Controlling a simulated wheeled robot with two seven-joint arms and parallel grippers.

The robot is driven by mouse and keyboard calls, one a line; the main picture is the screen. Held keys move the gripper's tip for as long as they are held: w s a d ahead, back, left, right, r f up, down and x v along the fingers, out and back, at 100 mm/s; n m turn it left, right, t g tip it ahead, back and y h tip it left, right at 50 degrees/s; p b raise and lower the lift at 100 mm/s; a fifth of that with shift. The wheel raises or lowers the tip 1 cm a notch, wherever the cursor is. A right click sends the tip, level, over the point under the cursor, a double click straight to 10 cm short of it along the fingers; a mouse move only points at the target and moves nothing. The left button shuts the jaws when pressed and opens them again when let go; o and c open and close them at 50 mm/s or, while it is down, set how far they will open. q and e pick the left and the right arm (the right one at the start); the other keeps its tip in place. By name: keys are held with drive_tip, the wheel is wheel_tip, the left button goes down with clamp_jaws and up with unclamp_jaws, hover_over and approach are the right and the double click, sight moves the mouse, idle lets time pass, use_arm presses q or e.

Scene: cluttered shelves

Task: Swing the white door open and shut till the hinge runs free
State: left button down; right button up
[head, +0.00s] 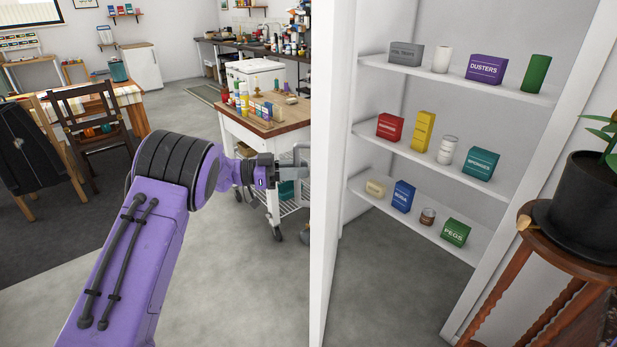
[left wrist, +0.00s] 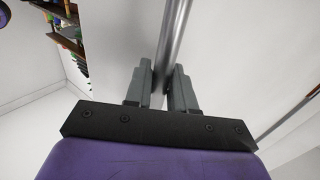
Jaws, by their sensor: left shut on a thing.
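The white door (head: 333,170) stands open and shows nearly edge-on in the head view, left of the shelf closet. My left gripper (head: 290,168) is at the door's left face. In the left wrist view its two grey fingers (left wrist: 166,88) are shut on a grey metal bar handle (left wrist: 176,40), one finger on each side. The door's pale face (left wrist: 125,45) fills much of that view behind the bar. The hinge cannot be made out. My right gripper is in neither view.
A dark plant pot (head: 580,195) stands on a wooden stand at the right. A white trolley (head: 240,135) with a wooden top stands behind my left gripper. Grey floor around my left arm is open.

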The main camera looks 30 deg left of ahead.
use_arm(q)
drive_tip(key=shift+s+a, duration=0.15)
drive_tip(key=shift+a, duration=0.6)
drive_tip(key=c, duration=1.1)
unclamp_jaws()
drive_tip(key=b+v, duration=0.3)
drive_tip(key=v, duration=0.7)
drive_tip(key=shift+s+a, duration=0.15)
drive_tip(key=shift+a, duration=0.1)
